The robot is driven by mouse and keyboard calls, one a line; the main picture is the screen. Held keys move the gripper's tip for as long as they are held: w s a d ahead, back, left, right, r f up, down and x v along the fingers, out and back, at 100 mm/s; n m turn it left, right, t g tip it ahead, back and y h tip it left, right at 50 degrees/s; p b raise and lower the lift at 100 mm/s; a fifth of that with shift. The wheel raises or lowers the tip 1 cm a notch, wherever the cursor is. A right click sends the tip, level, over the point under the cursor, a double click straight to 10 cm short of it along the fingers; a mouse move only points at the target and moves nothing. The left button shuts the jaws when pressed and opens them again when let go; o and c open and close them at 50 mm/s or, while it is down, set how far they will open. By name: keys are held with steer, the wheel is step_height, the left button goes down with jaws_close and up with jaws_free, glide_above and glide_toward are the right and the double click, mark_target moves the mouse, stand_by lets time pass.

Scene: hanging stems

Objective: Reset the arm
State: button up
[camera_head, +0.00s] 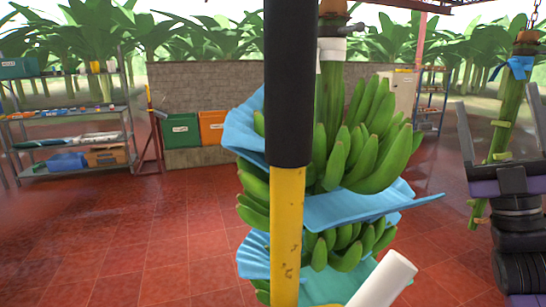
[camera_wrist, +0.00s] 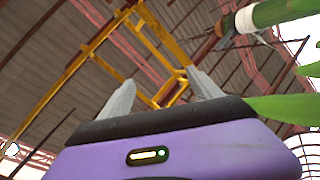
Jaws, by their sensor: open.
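My gripper (camera_head: 499,100) is at the right edge of the head view, with its two fingers pointing up and spread apart. In the wrist view my gripper (camera_wrist: 165,82) is open, with nothing between its grey fingers. A bare green stem (camera_head: 506,115) with a blue ribbon hangs just behind it in the head view. A green banana bunch (camera_head: 375,150) hangs left of my gripper, clear of it, with light blue sheets (camera_head: 350,207) between its hands. Part of the bunch is hidden by a black and yellow post (camera_head: 287,225) in front.
A white tube (camera_head: 383,281) rises at the bottom centre, below the bunch. Shelves (camera_head: 72,117) stand at the far left. A green bin (camera_head: 180,130) and an orange bin (camera_head: 211,127) stand by the wall. The red tiled floor (camera_head: 130,240) at left is clear. Yellow roof beams (camera_wrist: 168,42) show overhead in the wrist view.

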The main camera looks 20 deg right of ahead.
steer(key=s+a+f+m+g+h, duration=0.2)
steer(key=a+f+m+g+h, duration=0.15)
steer(key=f+m, duration=0.5)
steer(key=s+a+f+m+g+h, duration=0.25)
steer(key=a+f+m+h, duration=0.25)
steer(key=f, duration=0.6)
steer(key=s+a+f+m+g+h, duration=0.2)
steer(key=a+f+m+g+h, duration=0.3)
steer(key=f, duration=0.4)
steer(key=s+a+f+n+g+y, duration=0.2)
steer(key=s+a+f+y, duration=0.3)
steer(key=s+f, duration=0.3)
steer(key=s+a+f+n+g+y, duration=0.3)
steer(key=s+a+f+y, duration=0.3)
steer(key=s, duration=0.6)
steer(key=shift+s+a+f, duration=0.3)
steer(key=shift+a+f, duration=0.35)
steer(key=shift+f, duration=0.3)
